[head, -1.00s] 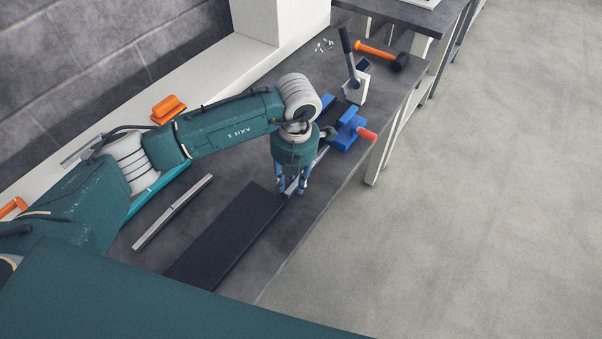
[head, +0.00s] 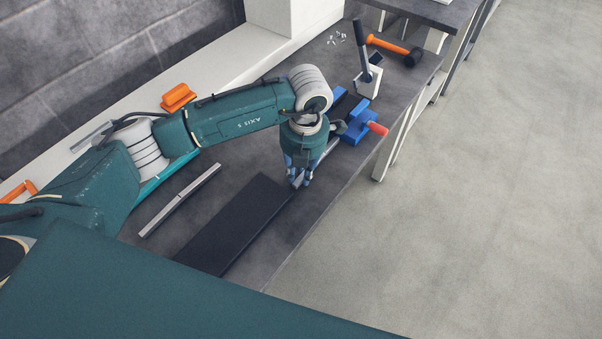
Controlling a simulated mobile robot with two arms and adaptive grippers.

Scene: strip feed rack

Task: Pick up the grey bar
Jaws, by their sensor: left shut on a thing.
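My left gripper (head: 299,182) points down at the far right corner of the black mat, low over the bench. It is shut on a thin grey bar (head: 328,150), which runs from the fingers up and right toward the blue vise (head: 358,122). The fingers and wrist hide part of this bar, and I cannot tell whether it is clear of the bench. Another long, light grey bar (head: 180,200) lies on the bench left of the mat, apart from the gripper. My right gripper is not in view.
The black mat (head: 235,225) lies flat on the dark bench (head: 330,195). Small bright pieces (head: 337,38) lie at the back. An orange object (head: 178,97) sits on the white ledge.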

